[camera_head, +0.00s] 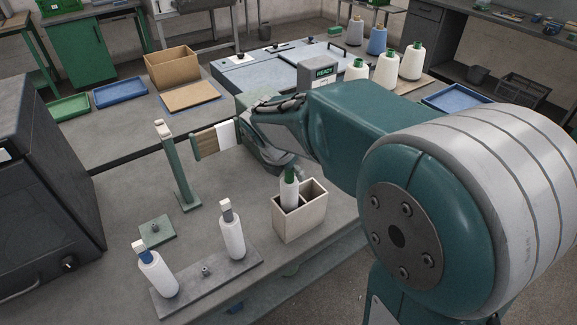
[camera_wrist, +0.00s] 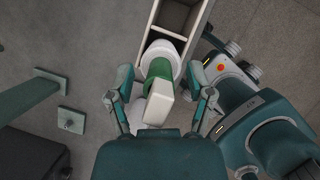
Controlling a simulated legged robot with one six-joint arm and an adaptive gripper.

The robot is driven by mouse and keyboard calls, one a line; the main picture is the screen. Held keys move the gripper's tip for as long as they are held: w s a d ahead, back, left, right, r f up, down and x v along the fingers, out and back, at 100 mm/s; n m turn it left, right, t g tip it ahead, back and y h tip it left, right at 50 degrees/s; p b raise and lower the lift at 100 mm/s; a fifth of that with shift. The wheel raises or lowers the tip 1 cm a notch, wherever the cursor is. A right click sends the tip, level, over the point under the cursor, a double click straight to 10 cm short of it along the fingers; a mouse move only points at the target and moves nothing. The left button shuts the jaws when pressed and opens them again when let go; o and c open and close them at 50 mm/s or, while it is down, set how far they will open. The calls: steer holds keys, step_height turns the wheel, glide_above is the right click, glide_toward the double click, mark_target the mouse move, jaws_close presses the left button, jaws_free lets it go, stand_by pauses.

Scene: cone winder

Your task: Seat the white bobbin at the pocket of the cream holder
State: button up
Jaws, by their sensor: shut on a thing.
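The white bobbin (camera_head: 289,194) has a green upper part and stands about upright in the left pocket of the cream holder (camera_head: 301,222). Its lower end is hidden behind the holder's wall, so I cannot tell whether it rests on the bottom. In the wrist view the bobbin's green part (camera_wrist: 160,69) and pale tip lie between the fingers of my gripper (camera_wrist: 160,97), which is shut on it. The holder (camera_wrist: 148,24) shows beyond it, with its other pocket empty. In the head view the gripper (camera_head: 284,160) is partly hidden by my arm.
A grey plate (camera_head: 205,277) left of the holder bears two more white bobbins (camera_head: 157,273) and (camera_head: 232,234), with a bare peg between. A green post (camera_head: 183,165) stands behind. Large cones (camera_head: 386,70) stand at the back right. A dark machine (camera_head: 38,170) borders the left.

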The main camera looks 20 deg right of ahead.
steer(key=shift+f, duration=2.3)
steer(key=o, duration=1)
steer(key=v, duration=1.2)
steer(key=shift+f, duration=0.1)
